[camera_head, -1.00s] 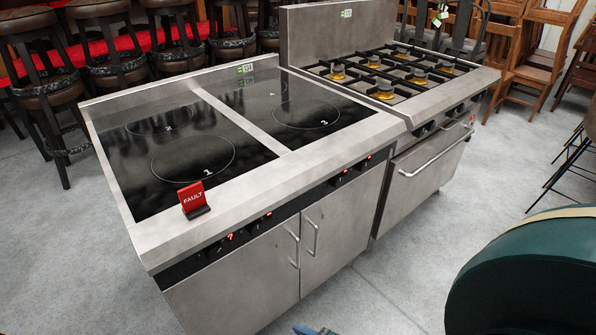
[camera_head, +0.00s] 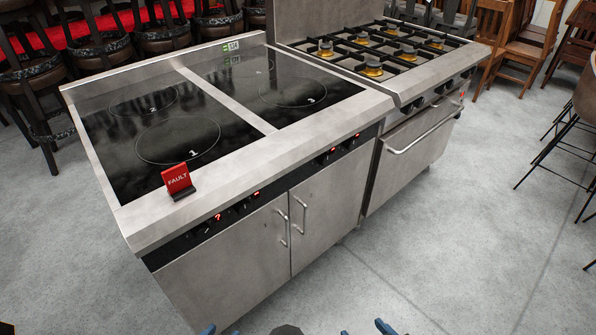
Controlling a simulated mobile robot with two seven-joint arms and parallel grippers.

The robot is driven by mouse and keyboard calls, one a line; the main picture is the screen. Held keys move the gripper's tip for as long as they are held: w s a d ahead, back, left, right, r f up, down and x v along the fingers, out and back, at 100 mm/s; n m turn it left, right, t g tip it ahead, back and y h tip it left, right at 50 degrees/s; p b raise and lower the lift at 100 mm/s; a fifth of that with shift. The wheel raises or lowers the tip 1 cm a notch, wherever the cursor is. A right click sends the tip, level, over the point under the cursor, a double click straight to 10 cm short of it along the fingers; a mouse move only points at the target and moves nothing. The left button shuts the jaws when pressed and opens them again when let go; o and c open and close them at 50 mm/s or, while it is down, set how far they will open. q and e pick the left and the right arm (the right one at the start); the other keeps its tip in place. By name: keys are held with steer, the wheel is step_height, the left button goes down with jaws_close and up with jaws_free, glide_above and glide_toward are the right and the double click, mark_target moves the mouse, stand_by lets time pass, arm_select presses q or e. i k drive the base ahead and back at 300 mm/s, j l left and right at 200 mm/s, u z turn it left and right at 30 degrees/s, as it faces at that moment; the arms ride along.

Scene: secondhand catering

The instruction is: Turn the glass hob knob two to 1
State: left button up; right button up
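The glass hob (camera_head: 155,215) stands left of centre, its black glass top marked with ring zones numbered 1, 2 and 3. Its dark front control strip holds small black knobs, including a leftmost knob (camera_head: 205,230) and a second knob (camera_head: 240,207), each beside a small red display. Their pointer settings are too small to read. Only blue tips of my grippers show at the bottom edge: one at the left gripper (camera_head: 208,329) and two at the right gripper (camera_head: 366,328). They are well below the knobs and touch nothing visible. Their opening is unclear.
A red FAULT sign (camera_head: 177,179) stands on the hob's front rim. A gas range (camera_head: 415,133) with an oven handle adjoins on the right. Stools (camera_head: 100,45) line the back, wooden chairs (camera_head: 510,45) the back right. The floor in front is clear.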

mark_target(243, 207)
steer(key=i+l, duration=0.15)
steer(key=l, duration=0.15)
steer(key=i+l+u, duration=0.15)
steer(key=l, duration=0.2)
steer(key=i+l, duration=0.1)
steer(key=l, duration=0.25)
steer(key=i+l+u, duration=0.1)
steer(key=l, duration=0.2)
